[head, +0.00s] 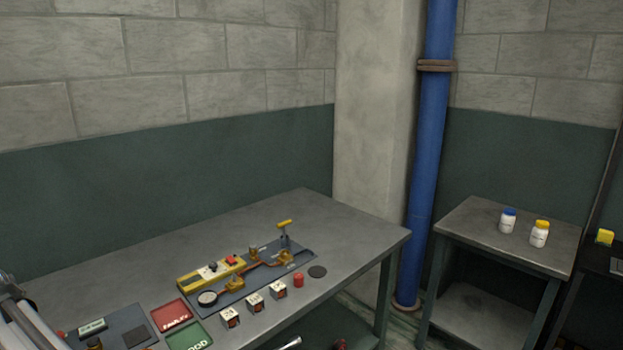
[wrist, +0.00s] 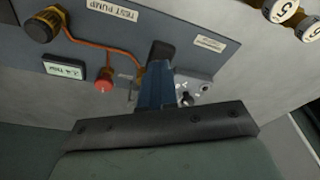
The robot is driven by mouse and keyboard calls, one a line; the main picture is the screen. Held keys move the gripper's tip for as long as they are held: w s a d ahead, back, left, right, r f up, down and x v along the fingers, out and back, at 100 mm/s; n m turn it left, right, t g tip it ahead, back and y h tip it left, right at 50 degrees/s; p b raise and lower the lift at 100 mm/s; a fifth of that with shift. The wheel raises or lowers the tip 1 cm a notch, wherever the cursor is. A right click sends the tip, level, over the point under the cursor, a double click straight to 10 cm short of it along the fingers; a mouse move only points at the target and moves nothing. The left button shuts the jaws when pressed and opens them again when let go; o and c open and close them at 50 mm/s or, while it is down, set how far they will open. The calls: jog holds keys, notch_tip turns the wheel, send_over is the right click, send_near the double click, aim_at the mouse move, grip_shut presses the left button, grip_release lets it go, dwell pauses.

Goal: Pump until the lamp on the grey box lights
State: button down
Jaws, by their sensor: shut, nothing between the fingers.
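In the wrist view, a grey board labelled TEST PUMP (wrist: 118,10) carries a dark knob with a brass rim (wrist: 43,26), a copper pipe, a red round part (wrist: 104,84) and a small dark-framed box with a pale green face (wrist: 64,69). My gripper (wrist: 160,52) is shut and empty, its tip over the board to the right of the pipe. It hides part of the board. In the head view, the left board (head: 120,322) shows only partly, and my gripper cannot be made out. I cannot tell which part is the lamp or whether it is lit.
The table's rear (head: 130,265) is clear.

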jog(key=shift+f, duration=1.35)
jog(key=shift+a+r, duration=0.1)
jog(key=shift+r, duration=2.6)
jog(key=shift+f, duration=0.1)
jog(key=shift+f, duration=0.95)
jog(key=shift+r, duration=1.05)
